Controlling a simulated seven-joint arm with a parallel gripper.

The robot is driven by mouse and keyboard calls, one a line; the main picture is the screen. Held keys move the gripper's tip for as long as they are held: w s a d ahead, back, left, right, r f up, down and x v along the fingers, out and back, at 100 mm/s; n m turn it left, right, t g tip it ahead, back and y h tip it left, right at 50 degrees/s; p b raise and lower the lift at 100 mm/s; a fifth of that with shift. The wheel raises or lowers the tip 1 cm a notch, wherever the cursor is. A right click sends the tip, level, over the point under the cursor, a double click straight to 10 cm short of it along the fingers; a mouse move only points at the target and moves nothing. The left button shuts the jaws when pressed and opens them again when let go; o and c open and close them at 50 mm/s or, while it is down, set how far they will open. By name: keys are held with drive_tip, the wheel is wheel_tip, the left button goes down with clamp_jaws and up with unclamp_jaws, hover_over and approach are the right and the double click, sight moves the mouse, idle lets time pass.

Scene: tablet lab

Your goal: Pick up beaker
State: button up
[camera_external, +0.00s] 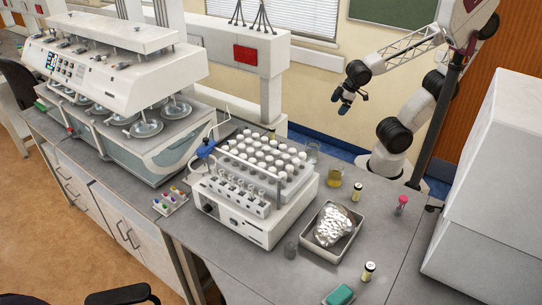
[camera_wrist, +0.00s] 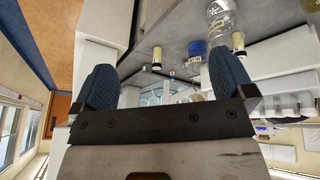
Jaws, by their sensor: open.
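A clear glass beaker (camera_external: 313,151) stands behind the right rear corner of the white tube machine in the external view. A beaker with yellow liquid (camera_external: 334,178) stands to its right on the bench. A small clear vessel (camera_external: 291,248), perhaps another beaker, is in front of the machine. My gripper (camera_external: 343,104) is raised above the bench's back edge, apart from these vessels. In the wrist view its two blue fingers are apart with nothing between them (camera_wrist: 152,82). A clear glass vessel (camera_wrist: 220,22) shows at the top there; I cannot tell which one it is.
A grey tray (camera_external: 333,231) holds a silvery heap. Small vials (camera_external: 357,191) (camera_external: 368,271), a red-capped item (camera_external: 402,205) and a green block (camera_external: 340,295) stand around it. The tube machine (camera_external: 252,190) is at left, a large white box (camera_external: 492,200) at right.

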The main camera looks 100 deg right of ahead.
drive_tip(key=w+f+n+t, duration=0.2)
drive_tip(key=w+t, duration=0.2)
drive_tip(key=w, duration=0.4)
drive_tip(key=n+g+y, duration=0.3)
drive_tip(key=n+y, duration=0.8)
drive_tip(key=y, duration=0.3)
approach(338, 176)
drive_tip(key=d, duration=0.1)
drive_tip(key=shift+s+d, duration=0.2)
drive_tip(key=shift+s, duration=0.2)
drive_tip(key=shift+a+h, duration=0.1)
drive_tip(key=shift+h, duration=0.2)
drive_tip(key=shift+x, duration=1.3)
drive_tip(key=shift+w, duration=0.1)
drive_tip(key=shift+r+x, duration=0.2)
drive_tip(key=shift+x, duration=2.3)
